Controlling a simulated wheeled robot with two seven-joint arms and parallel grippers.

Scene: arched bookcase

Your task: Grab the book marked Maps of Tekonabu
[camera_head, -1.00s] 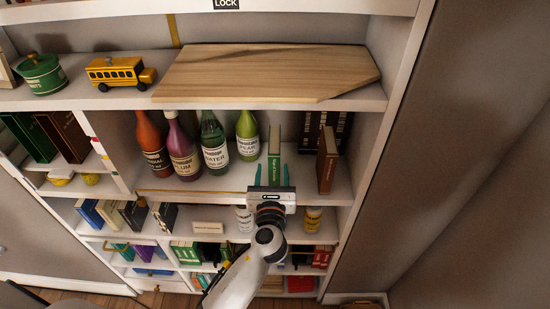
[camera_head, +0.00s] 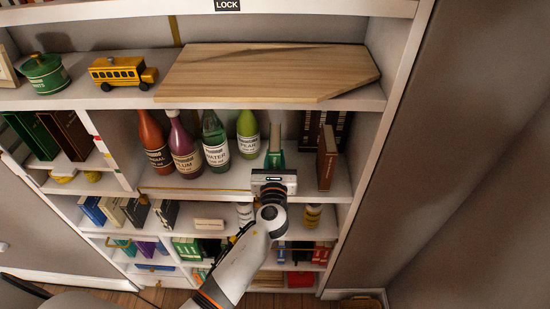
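The fingers look shut on the book, which still stands on the shelf. My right gripper is not in view.
Several bottles (camera_head: 185,147) stand left of the book. A brown book (camera_head: 326,158) stands tilted to the right, with dark books (camera_head: 343,128) behind. A wooden board (camera_head: 268,72) lies on the shelf above. The bookcase's right side wall is close by.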

